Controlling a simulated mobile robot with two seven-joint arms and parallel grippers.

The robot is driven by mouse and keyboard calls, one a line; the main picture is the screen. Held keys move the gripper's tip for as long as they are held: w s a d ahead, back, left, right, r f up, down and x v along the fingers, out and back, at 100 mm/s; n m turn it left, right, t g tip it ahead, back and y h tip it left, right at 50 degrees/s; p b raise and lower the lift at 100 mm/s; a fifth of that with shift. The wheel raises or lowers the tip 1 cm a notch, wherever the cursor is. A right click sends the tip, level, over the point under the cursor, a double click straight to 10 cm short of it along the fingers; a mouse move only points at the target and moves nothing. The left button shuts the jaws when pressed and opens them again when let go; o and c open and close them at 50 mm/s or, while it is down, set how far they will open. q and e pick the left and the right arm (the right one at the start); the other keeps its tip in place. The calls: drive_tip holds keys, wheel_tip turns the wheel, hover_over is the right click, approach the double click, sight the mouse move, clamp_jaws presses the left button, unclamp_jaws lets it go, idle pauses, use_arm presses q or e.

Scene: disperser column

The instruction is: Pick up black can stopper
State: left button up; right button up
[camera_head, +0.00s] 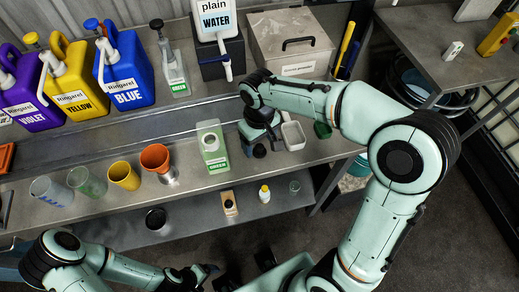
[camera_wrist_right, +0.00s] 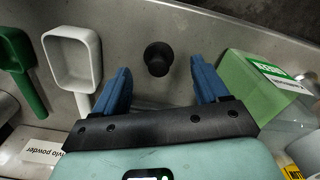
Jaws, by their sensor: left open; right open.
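The black can stopper (camera_wrist_right: 158,58) stands on the metal shelf in the right wrist view, small and round-topped. It also shows in the head view (camera_head: 259,151), close to the end of my right arm. My right gripper (camera_wrist_right: 160,73) is open, its blue fingers on either side of the stopper's line, with the stopper just ahead of the gap and untouched. In the head view my right gripper (camera_head: 262,137) points down over the shelf and its fingers are mostly hidden. My left gripper (camera_head: 208,273) is low at the bottom, open and away from the stopper.
A green-labelled can (camera_head: 212,146) stands left of the stopper in the head view and right of it in the wrist view (camera_wrist_right: 256,85). A white scoop (camera_wrist_right: 72,58) and a green scoop (camera_wrist_right: 20,68) lie on the other side.

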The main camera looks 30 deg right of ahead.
sight(260, 147)
drive_tip(key=shift+d+f, duration=0.1)
drive_tip(key=shift+f, duration=1.45)
drive_tip(key=c, duration=1.1)
drive_tip(key=shift+c, duration=0.3)
drive_tip(key=shift+r, duration=0.1)
